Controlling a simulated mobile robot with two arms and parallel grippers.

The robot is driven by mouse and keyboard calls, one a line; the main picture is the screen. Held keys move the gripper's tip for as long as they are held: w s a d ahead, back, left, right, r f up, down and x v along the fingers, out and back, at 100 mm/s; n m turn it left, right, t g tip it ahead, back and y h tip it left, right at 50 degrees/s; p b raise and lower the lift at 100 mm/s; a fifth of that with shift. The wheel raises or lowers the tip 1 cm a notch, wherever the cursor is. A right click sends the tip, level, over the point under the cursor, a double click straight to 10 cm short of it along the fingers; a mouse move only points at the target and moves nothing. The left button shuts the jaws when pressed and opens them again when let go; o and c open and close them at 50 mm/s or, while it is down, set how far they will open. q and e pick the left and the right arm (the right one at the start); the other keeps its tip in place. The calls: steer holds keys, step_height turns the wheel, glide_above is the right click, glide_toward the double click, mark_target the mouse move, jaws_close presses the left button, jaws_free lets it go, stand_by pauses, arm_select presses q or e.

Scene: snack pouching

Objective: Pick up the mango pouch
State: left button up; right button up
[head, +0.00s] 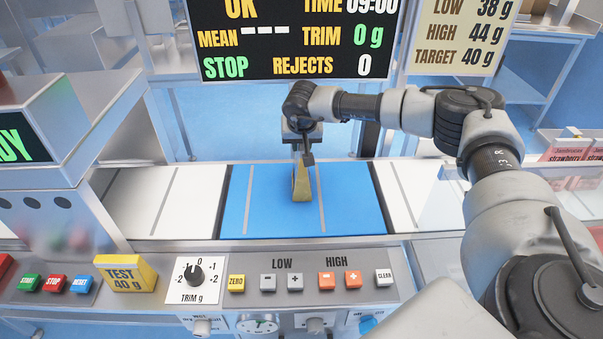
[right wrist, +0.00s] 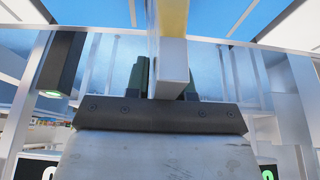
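The mango pouch (head: 301,186) is a dull yellow wedge standing upright on the blue belt section (head: 260,222) in the head view. My right gripper (head: 304,158) points down over its top. In the right wrist view the pouch (right wrist: 172,68) shows edge-on, white near me and yellow beyond. The dark fingers of my right gripper (right wrist: 166,84) are close together on both sides of it and look shut on it. The pouch partly hides the fingers. Any label is unreadable. My left gripper is not in view.
A control panel (head: 213,289) with buttons and a dial runs along the front. A metal housing (head: 50,175) stands at left and a display (head: 292,40) at the back. White belt sections (head: 165,200) beside the blue one are empty.

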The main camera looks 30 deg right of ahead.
jaws_close()
step_height(320, 180, up, 5)
steer(key=shift+f+b, duration=0.15)
steer(key=shift+b, duration=0.3)
steer(key=s+d+r+b, duration=0.1)
steer(key=s+d+r, duration=0.4)
steer(key=s, duration=0.5)
steer(key=shift+s+d+r, duration=0.2)
steer(key=shift+r, duration=0.7)
steer(key=shift+f, duration=0.1)
